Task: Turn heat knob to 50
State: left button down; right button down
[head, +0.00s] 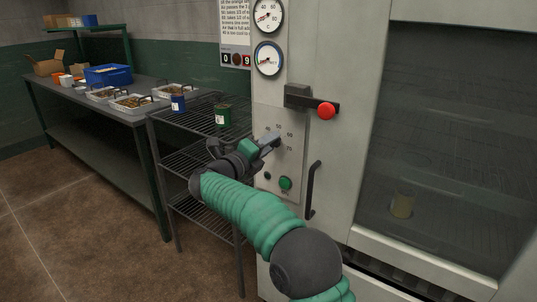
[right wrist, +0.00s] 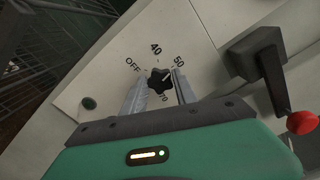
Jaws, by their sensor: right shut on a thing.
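The heat knob (right wrist: 159,79) is a small black lobed knob on a pale panel, with OFF, 40, 50 and further marks printed around it. In the right wrist view a light pointer line on it aims up and right, close to the 50 mark (right wrist: 179,61). My right gripper (right wrist: 157,90) has its two grey fingers on either side of the knob and is shut on it. In the head view the right gripper (head: 270,140) reaches the panel (head: 290,160) and hides the knob. My left gripper is not in view.
A red-ended lever (head: 326,110) sits above and right of the knob. A green button (head: 285,183) and a dark door handle (head: 313,190) are below. Two gauges (head: 268,58) are above. A wire rack (head: 190,130) with cans stands left, beside a workbench (head: 130,118).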

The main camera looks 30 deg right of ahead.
jog(key=shift+f+m+b, duration=0.45)
jog(key=shift+m+b, duration=0.45)
jog(key=shift+m, duration=0.1)
jog(key=c, duration=1)
grip_release()
jog(key=shift+r, duration=0.1)
jog(key=shift+o, duration=0.2)
jog(key=shift+r, duration=0.1)
jog(key=shift+a+r, duration=0.1)
jog(key=p+v, duration=0.2)
jog(key=v, duration=1.4)
jog(key=shift+a, duration=0.4)
